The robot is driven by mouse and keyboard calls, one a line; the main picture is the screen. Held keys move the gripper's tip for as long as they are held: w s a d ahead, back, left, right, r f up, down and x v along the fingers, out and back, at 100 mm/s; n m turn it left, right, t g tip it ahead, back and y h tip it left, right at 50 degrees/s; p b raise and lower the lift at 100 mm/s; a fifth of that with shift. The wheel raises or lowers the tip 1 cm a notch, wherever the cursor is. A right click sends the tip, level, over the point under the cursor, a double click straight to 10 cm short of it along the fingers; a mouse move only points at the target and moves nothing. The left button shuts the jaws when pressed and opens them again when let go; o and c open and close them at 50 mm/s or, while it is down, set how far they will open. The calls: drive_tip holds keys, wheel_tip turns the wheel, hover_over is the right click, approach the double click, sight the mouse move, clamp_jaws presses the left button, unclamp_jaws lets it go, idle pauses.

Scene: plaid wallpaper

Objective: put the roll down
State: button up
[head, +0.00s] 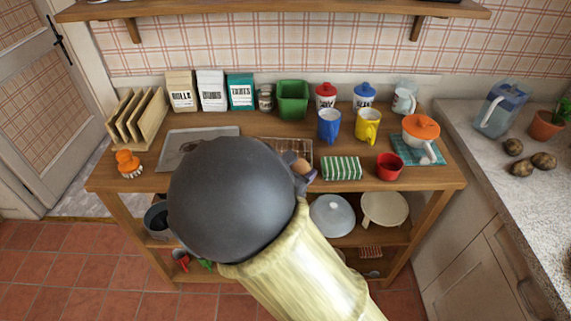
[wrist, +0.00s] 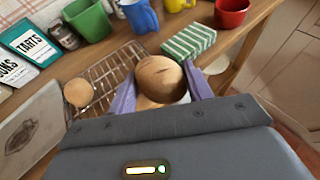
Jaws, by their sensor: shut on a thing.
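My gripper (wrist: 160,88) has its two purple fingers closed on either side of a round brown roll (wrist: 160,76). The roll has a few slits on its crust. In the head view the held roll (head: 302,167) shows only in part beside a purple fingertip, behind my dark wrist. A wire rack (wrist: 112,70) lies on the wooden table to the left of the held roll in the wrist view; it also shows in the head view (head: 272,146). Another roll (wrist: 78,92) sits at the rack's left. I cannot tell how high the held roll is.
A green-striped cloth (head: 342,168), a red cup (head: 389,167), a blue mug (head: 329,124) and a yellow mug (head: 367,126) stand close to the right and behind. A grey tray (head: 185,142) lies left. A green bin (head: 293,98) stands at the back.

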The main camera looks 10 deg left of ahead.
drive_tip(key=d+f+m+h, duration=0.1)
drive_tip(key=d+f, duration=0.2)
drive_tip(key=d, duration=0.1)
drive_tip(key=d+f+m+g+h, duration=0.1)
drive_tip(key=d+f, duration=0.2)
drive_tip(key=d, duration=0.1)
drive_tip(key=d+f+m+h, duration=0.1)
drive_tip(key=d+f, duration=0.2)
drive_tip(key=d, duration=0.1)
drive_tip(key=shift+w+d+g, duration=0.35)
drive_tip(key=shift+g, duration=0.05)
drive_tip(key=shift+c, duration=0.8)
drive_tip(key=s+d+f+m+g+h, duration=0.2)
drive_tip(key=d+f, duration=0.4)
drive_tip(key=d, duration=0.6)
drive_tip(key=shift+s+f+m+g+h, duration=0.3)
drive_tip(key=shift+s+f+m+h, duration=0.1)
drive_tip(key=shift+m+h, duration=0.25)
drive_tip(key=shift+w+d, duration=0.1)
